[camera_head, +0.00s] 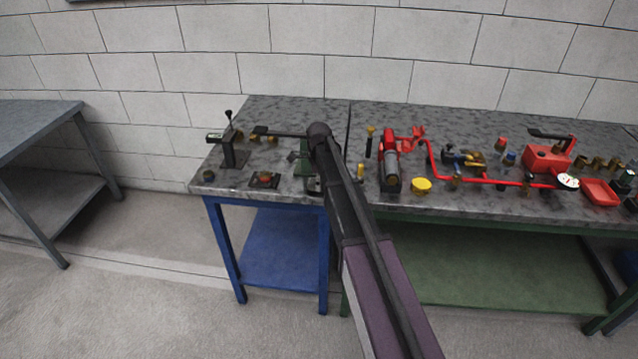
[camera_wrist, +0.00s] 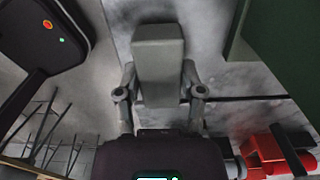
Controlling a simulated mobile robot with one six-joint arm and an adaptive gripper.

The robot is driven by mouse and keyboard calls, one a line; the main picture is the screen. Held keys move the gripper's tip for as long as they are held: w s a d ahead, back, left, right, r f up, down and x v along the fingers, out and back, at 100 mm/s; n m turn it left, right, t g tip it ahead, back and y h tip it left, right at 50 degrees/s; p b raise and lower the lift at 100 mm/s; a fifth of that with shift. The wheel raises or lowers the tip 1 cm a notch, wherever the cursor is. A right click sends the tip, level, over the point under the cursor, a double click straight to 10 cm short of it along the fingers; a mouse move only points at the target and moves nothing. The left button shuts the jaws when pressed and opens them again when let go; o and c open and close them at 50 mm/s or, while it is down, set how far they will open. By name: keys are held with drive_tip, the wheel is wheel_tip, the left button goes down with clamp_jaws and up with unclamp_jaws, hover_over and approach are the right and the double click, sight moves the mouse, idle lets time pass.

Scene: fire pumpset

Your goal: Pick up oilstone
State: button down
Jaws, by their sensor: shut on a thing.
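A grey rectangular block (camera_wrist: 158,62), which looks like the oilstone, stands out between the fingers of my gripper (camera_wrist: 160,85) in the wrist view. One finger is on each side of it, and the gripper is shut on it. The grey stone-like tabletop lies behind the block. I cannot tell whether the block touches the tabletop. In the head view my arm covers the gripper over the blue-legged table (camera_head: 240,185), and I cannot make out the block there.
A black stand with a lever (camera_head: 233,152) and a small dark square item (camera_head: 264,180) are left of my arm. A red vise-like tool (camera_head: 390,165), a yellow cap (camera_head: 421,185) and red pipework (camera_head: 480,179) are to its right. A green surface (camera_wrist: 236,38) rises close right of the block.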

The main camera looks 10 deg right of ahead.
drive_tip(key=shift+r+p, duration=1.35)
drive_tip(key=shift+r, duration=0.2)
drive_tip(key=s+r+p, duration=0.1)
drive_tip(key=s, duration=1.5)
drive_tip(key=shift+d+r, duration=0.1)
drive_tip(key=c, duration=0.7)
unclamp_jaws()
drive_tip(key=c, duration=0.6)
